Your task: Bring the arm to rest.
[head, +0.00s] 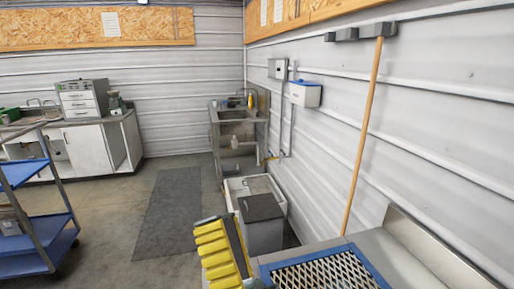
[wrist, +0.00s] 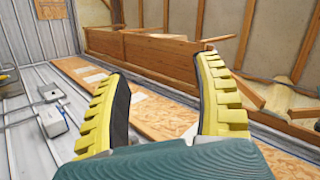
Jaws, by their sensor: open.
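My gripper (wrist: 160,105) is open in the wrist view, with its two yellow ribbed fingers wide apart and nothing between them. The wrist camera looks up at the wall and roof beams. In the head view, part of my gripper (head: 222,252) shows as yellow ribbed segments at the bottom middle. It is in front of the grey bin and left of the blue-framed mesh screen (head: 330,272). The rest of my arm is out of the head view.
A grey bin (head: 262,235) stands just beyond my gripper. A sink (head: 237,130) is at the back. A blue cart (head: 35,262) is at the left. A wooden pole (head: 362,135) leans on the right wall. A dark mat (head: 170,210) lies on open floor.

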